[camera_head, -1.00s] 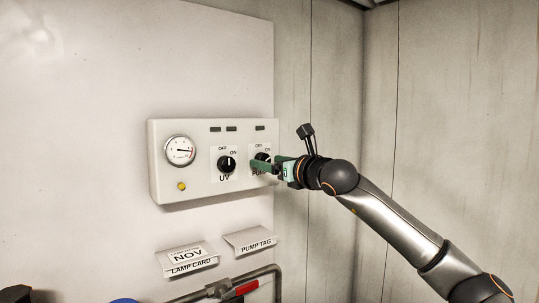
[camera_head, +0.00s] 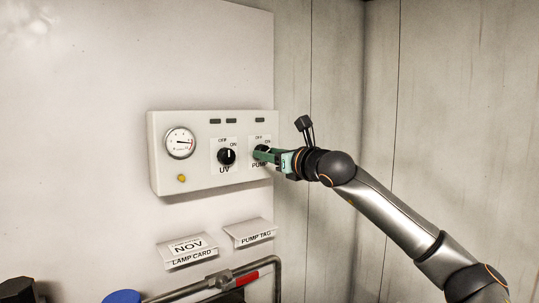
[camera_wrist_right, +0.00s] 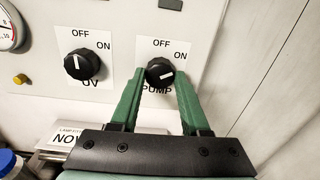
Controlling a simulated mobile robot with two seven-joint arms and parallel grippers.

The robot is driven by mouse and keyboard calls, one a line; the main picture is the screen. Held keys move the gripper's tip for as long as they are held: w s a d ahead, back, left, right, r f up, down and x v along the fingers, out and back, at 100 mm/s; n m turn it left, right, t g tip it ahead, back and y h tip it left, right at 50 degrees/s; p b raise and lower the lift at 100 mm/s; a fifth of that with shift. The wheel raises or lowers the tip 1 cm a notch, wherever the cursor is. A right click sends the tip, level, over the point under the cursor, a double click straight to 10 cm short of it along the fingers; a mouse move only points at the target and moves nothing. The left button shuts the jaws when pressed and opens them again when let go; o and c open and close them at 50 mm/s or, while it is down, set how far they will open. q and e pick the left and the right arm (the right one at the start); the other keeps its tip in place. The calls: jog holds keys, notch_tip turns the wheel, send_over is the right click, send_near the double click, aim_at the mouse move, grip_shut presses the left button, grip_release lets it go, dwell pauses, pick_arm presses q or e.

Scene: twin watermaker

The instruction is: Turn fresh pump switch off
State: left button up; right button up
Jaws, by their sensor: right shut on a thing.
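The pump switch is a black round knob (camera_wrist_right: 159,71) with a white pointer mark, above the label PUMP on the control box (camera_head: 162,160). In the right wrist view its mark points right and slightly up, nearer ON than OFF. My right gripper (camera_head: 264,155) reaches it from the right. Its green fingers stand on either side of the knob and are shut on it; they partly cover the knob in the head view. My left gripper is not in view.
A similar UV knob (camera_head: 226,157) sits left of the pump knob. A round gauge (camera_head: 180,143) and a yellow button (camera_head: 182,178) are farther left. Below are a lamp card (camera_head: 188,250), a pump tag (camera_head: 249,232) and a pipe with a red handle (camera_head: 247,278).

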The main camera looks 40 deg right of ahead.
grip_shut()
jog(key=shift+n+b, duration=0.45)
jog(key=shift+n, duration=5.55)
jog(key=o, duration=1.2)
grip_release()
